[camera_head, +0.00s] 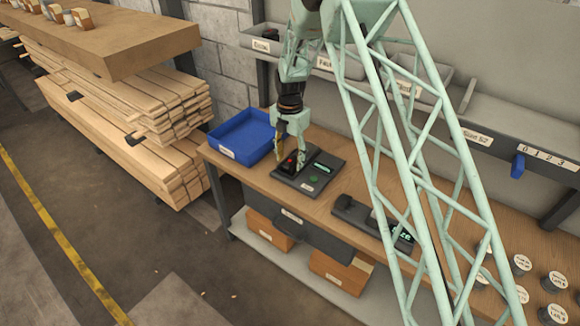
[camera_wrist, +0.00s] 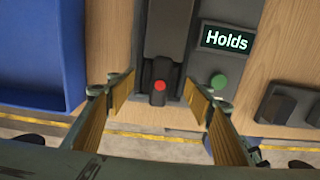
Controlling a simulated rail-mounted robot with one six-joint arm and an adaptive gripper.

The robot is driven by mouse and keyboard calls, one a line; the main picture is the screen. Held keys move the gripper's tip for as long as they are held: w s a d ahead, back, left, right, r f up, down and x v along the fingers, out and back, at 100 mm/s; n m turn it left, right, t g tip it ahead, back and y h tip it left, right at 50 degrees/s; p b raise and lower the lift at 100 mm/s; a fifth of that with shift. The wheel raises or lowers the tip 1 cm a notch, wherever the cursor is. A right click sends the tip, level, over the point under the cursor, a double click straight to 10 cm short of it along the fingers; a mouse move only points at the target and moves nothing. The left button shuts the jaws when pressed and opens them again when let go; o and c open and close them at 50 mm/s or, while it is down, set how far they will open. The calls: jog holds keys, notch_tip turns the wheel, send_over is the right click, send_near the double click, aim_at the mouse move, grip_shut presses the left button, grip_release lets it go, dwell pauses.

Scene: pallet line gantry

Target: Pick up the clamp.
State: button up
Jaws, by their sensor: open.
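The clamp (camera_head: 288,167) looks like a dark, narrow body with a red button, resting on a grey stand (camera_head: 312,179) on the workbench. In the wrist view the clamp (camera_wrist: 168,45) runs up from the red button near the middle. The stand (camera_wrist: 212,65) has a lit display reading "Holds" (camera_wrist: 227,39) and a green button (camera_wrist: 219,81). My gripper (camera_head: 291,158) is down over the clamp. In the wrist view its open fingers (camera_wrist: 160,88) stand on either side of the clamp's button end, with gaps on both sides. In the head view the fingers partly hide the clamp.
A blue tray (camera_head: 225,153) stands on the bench, left of the stand. A dark device with a lit display (camera_head: 372,222) lies to the right. Bins on a shelf (camera_head: 340,66) run behind. Several labelled round pieces (camera_head: 521,264) stand at the far right. Timber is stacked at left.

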jog(key=shift+f, duration=0.85)
jog(key=shift+c, duration=0.3)
jog(key=c, duration=1.1)
jog(key=shift+r, duration=0.2)
jog(key=shift+r, duration=1.6)
jog(key=s+d, duration=0.1)
jog(key=s, duration=0.4)
jog(key=s+d+r, duration=0.1)
jog(key=s, duration=0.4)
jog(key=s+d, duration=0.2)
jog(key=s, duration=0.3)
jog(key=shift+s+r, duration=0.2)
